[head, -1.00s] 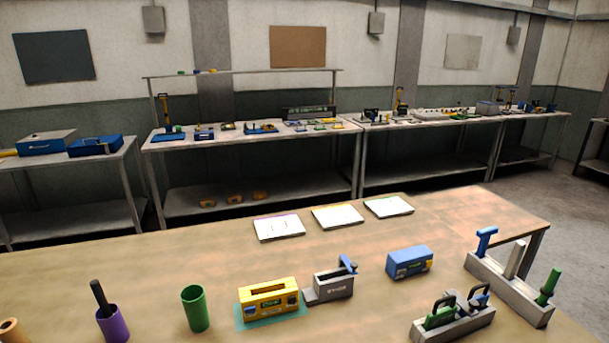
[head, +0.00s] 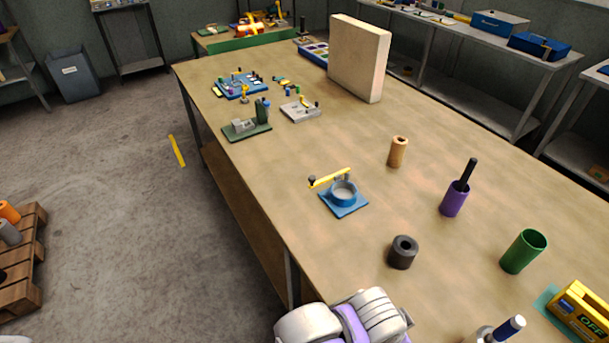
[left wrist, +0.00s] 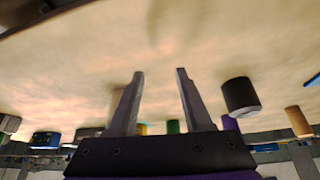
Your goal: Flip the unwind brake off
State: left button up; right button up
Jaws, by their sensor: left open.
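A blue plate with a grey round cup and a yellow lever (head: 343,193) sits near the left edge of the table in the head view. The lever lies across its back, sloping up to the right. No label marks it, so I cannot tell if it is the unwind brake. My left gripper (left wrist: 160,78) is open and empty in the left wrist view, its two fingers apart over the bare tabletop. White and purple parts of my arm show at the bottom of the head view; the fingers are hidden there.
A dark roll (head: 403,252), a tan roll (head: 397,152), a purple cup (head: 454,199) with a black stick and a green cup (head: 524,251) stand rightward. A yellow box marked OFF (head: 587,315) is at lower right. A pale upright block (head: 358,57) stands farther back.

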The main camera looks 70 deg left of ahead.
aim_at(337, 176)
jog(key=u, duration=2.05)
